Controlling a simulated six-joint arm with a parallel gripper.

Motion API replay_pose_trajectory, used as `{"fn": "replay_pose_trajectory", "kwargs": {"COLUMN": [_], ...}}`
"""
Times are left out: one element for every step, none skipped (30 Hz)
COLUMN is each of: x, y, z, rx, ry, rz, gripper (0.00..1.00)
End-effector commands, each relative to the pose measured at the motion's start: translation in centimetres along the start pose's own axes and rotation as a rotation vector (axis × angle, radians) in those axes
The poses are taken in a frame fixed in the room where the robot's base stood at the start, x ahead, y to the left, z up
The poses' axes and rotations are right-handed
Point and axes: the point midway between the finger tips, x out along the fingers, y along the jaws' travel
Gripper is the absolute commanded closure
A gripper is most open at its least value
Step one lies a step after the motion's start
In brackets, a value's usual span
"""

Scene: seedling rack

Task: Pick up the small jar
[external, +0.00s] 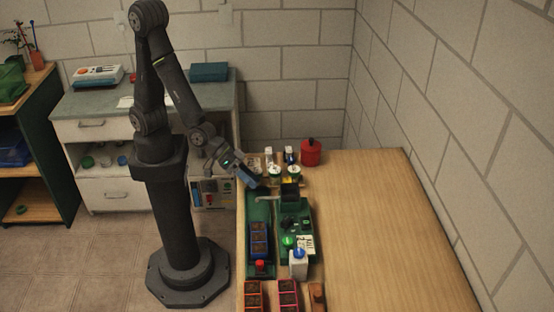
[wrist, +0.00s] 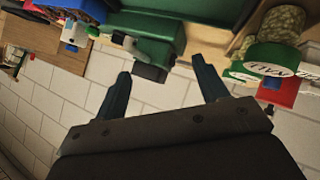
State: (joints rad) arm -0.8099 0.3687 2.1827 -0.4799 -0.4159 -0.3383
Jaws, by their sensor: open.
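Small jars with pale and green lids stand at the far end of the table; one jar (external: 294,171) shows in the external view. In the wrist view, a jar with a green band and pale, grainy contents (wrist: 284,22) is at the upper right, to the right of my fingers. I cannot tell which one is the small jar. My gripper (external: 256,184) is above the far left part of the table, left of the jars. In the wrist view my gripper (wrist: 161,66) has its two blue fingers wide apart with nothing between them.
A red canister (external: 311,152) stands behind the jars, near the wall. A green machine with a dark block (external: 290,191) is just in front of the jars. The table's right side (external: 390,230) is clear.

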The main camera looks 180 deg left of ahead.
Motion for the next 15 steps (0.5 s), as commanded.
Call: {"fn": "replay_pose_trajectory", "kwargs": {"x": [-0.6,-1.0,-1.6,-2.0,-2.4,-3.0,-3.3,-3.7,-4.2,-4.6,-4.9,-5.3,-5.6,-5.8,-6.1], "y": [-1.1,-1.6,-2.3,-2.8,-3.3,-3.8,-4.2,-4.8,-5.7,-6.4,-7.1,-7.8,-8.4,-8.8,-9.3], "z": [0.6,0.7,0.7,0.7,0.7,0.7,0.7,0.8,0.9,1.1,1.2,1.3,1.4,1.5,1.5], "rx": [0.066,0.109,0.165,0.205,0.243,0.290,0.322,0.350,0.382,0.402,0.420,0.442,0.455,0.466,0.477], "ry": [0.039,0.068,0.105,0.133,0.157,0.188,0.209,0.224,0.242,0.250,0.259,0.268,0.274,0.277,0.283], "rz": [-0.007,-0.012,-0.019,-0.025,-0.033,-0.043,-0.052,-0.067,-0.090,-0.113,-0.133,-0.155,-0.173,-0.189,-0.204], "gripper": [0.33,0.33,0.33,0.33,0.33,0.33,0.33,0.33,0.33,0.33,0.33,0.33,0.33,0.33,0.33]}}
